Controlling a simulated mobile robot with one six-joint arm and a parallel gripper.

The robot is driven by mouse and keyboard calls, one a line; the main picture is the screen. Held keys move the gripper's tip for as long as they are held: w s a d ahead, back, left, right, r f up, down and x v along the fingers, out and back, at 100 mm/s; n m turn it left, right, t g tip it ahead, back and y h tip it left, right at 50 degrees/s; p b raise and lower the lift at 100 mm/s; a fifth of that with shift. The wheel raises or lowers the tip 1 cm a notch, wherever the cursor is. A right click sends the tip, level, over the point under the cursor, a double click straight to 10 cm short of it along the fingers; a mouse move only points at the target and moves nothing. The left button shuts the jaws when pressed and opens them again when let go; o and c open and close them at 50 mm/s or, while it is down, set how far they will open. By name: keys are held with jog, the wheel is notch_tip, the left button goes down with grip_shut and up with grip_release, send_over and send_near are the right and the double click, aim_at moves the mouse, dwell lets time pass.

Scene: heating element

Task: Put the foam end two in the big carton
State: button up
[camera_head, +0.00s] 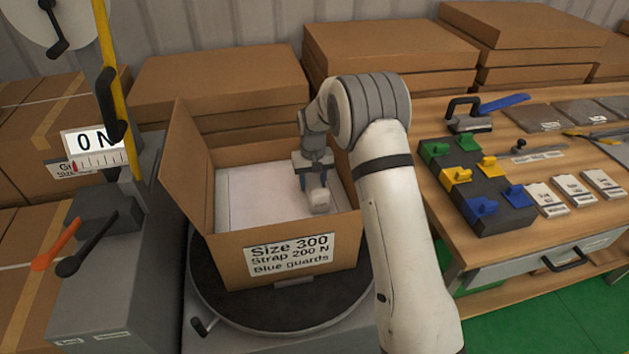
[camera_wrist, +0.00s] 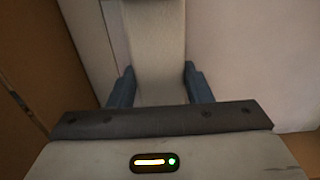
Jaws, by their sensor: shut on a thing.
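The big carton (camera_head: 232,265) stands open on a dark round turntable, with a label reading Size 300, Strap 200 N, Blue guards. My gripper (camera_head: 314,185) points down inside the carton opening, toward its right side. It is shut on a white foam block, the foam end two (camera_head: 320,202), which sits between the blue fingers. In the wrist view the foam (camera_wrist: 155,45) runs up between the fingers of my gripper (camera_wrist: 158,88). A large white flat thing (camera_head: 258,192) fills much of the carton. Whether the foam touches the carton floor cannot be told.
A carton flap (camera_head: 185,155) stands raised at the left. A grey strapping machine with a 0 N scale (camera_head: 97,142) stands left. The wooden table (camera_head: 440,215) at the right holds green, yellow and blue guards (camera_head: 485,207). Flat cartons (camera_head: 390,50) are stacked behind.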

aim_at(313, 182)
jog(key=shift+f, duration=0.15)
jog(key=o, duration=1)
notch_tip(313, 182, up, 12)
jog(key=r, duration=0.1)
jog(key=s+d+r, duration=0.5)
jog(key=s+r, duration=0.1)
jog(key=s, duration=0.1)
jog(key=s+d, duration=0.3)
jog(key=s, duration=0.6)
jog(key=s+d+r+m+t, duration=0.1)
jog(key=s+d, duration=0.2)
jog(key=s, duration=0.7)
jog(key=s+d+r+m+t, duration=0.1)
jog(key=s+d, duration=0.2)
jog(key=s, duration=0.7)
jog(key=shift+s, duration=0.1)
